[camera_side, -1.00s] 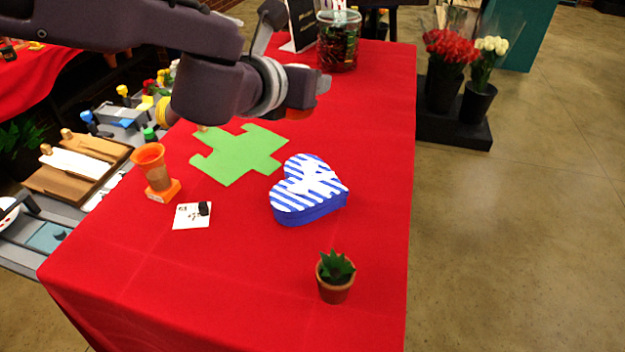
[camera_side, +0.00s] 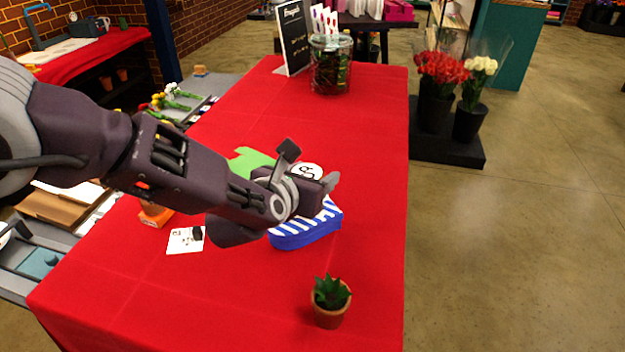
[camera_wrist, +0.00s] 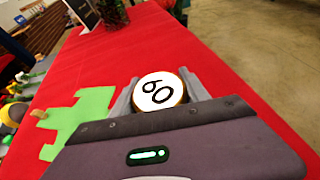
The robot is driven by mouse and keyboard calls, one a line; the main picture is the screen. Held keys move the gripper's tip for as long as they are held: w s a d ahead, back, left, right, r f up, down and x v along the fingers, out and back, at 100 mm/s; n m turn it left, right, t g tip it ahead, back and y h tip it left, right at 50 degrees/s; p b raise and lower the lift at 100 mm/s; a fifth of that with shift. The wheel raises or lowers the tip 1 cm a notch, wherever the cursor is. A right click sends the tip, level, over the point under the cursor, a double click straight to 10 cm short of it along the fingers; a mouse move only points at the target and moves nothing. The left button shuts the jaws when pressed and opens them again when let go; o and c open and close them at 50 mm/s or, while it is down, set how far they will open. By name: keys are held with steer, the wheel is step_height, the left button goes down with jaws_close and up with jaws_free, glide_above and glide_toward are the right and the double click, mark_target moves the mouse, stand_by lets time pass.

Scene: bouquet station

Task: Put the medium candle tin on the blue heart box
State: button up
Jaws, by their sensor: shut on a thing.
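The candle tin (camera_wrist: 158,91) has a round white lid with black digits that read as 60 or 09. It sits between the fingers of my gripper (camera_wrist: 160,96) in the wrist view, and the gripper is shut on it. In the side view, the tin's lid (camera_side: 308,171) shows just behind my gripper (camera_side: 318,184). The blue heart box (camera_side: 306,233) has a blue and white striped lid, partly hidden by my gripper. The tin appears over or near the box's far part; I cannot tell whether they touch.
A green cross-shaped mat (camera_side: 248,160) lies behind my arm. A small potted succulent (camera_side: 330,296) stands at the front right. A white card (camera_side: 184,240) and an orange cup (camera_side: 155,216) are at left. A glass jar (camera_side: 330,66) stands at the back.

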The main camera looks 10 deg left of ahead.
steer(key=shift+f, duration=0.45)
steer(key=o, duration=1.6)
steer(key=shift+f, duration=0.15)
steer(key=shift+c, duration=0.2)
steer(key=shift+s+r, duration=0.3)
steer(key=shift+s, duration=0.05)
steer(key=v, duration=1.1)
steer(key=shift+s+a, duration=0.1)
